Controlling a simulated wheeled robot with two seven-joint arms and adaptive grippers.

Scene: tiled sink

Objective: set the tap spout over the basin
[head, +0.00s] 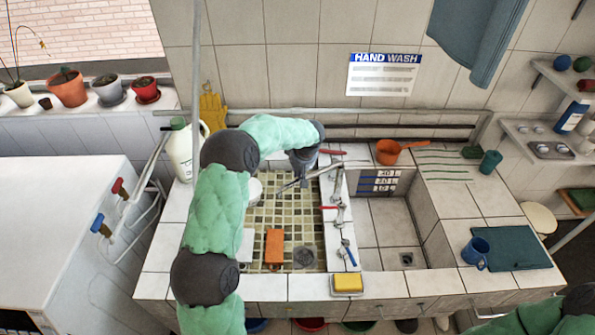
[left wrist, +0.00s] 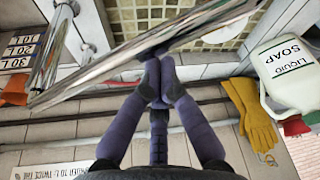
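The chrome tap spout (head: 322,171) reaches left from the tap body (head: 338,212), over the mosaic-tiled basin (head: 262,222). The plain white-tiled basin (head: 390,219) lies right of the tap. My left gripper (head: 302,178) is at the spout, on its wall side. In the left wrist view the spout (left wrist: 90,78) crosses just beyond the fingertips (left wrist: 158,80). The fingers are drawn together and seem to touch the spout's side. I cannot see them gripping around it. My right gripper is out of view; only part of that arm shows at the bottom right.
An orange block (head: 274,247) is in the mosaic basin. A yellow sponge (head: 348,283) lies on the front rim. A soap bottle (head: 182,150) stands behind my left arm. An orange dipper (head: 390,151) sits at the back. A blue mug (head: 476,253) is on the right counter.

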